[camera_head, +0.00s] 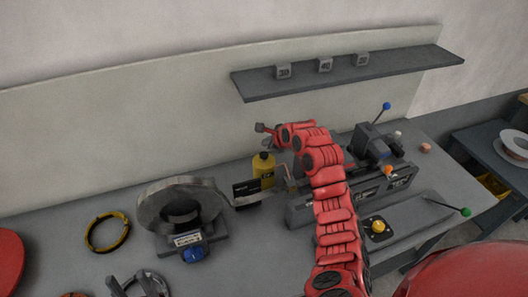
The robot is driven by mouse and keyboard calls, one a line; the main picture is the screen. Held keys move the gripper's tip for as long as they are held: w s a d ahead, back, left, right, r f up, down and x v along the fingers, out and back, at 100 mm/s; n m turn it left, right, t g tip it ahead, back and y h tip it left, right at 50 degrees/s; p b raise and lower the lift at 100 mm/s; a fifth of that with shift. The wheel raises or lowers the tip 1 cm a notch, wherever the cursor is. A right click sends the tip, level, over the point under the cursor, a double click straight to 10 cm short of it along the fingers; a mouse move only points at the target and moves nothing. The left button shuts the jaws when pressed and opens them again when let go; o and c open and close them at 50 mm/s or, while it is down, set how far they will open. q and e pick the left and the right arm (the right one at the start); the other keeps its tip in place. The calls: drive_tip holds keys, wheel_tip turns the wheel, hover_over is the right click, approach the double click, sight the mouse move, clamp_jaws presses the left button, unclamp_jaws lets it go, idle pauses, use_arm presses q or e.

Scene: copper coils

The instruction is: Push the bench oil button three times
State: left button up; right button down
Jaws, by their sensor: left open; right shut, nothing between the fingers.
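A yellow bottle with a dark top (263,166) stands upright on the bench behind the machines. A yellow round button (378,226) sits on a dark plate at the right front of the bench. A blue button or knob (193,254) is on the front of the coil machine. No readable label tells which one is the oil button. My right gripper (261,128) is shut and empty, above and behind the bottle, apart from it; its red arm crosses the bench centre. My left gripper (138,286) is open and empty at the bottom edge, partly cut off.
A large grey coil (180,207) stands on the bench (60,230). A yellow-black ring (107,231) lies left of it. Levers with blue (387,106) and green (466,212) knobs stick out at right. A wall shelf (350,75) holds three small blocks.

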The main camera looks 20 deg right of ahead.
wheel_tip(320, 180, up, 3)
drive_tip(key=shift+f+p, duration=0.15)
drive_tip(key=shift+p, duration=0.5)
drive_tip(key=shift+s+f, duration=0.1)
drive_tip(key=shift+f, duration=0.05)
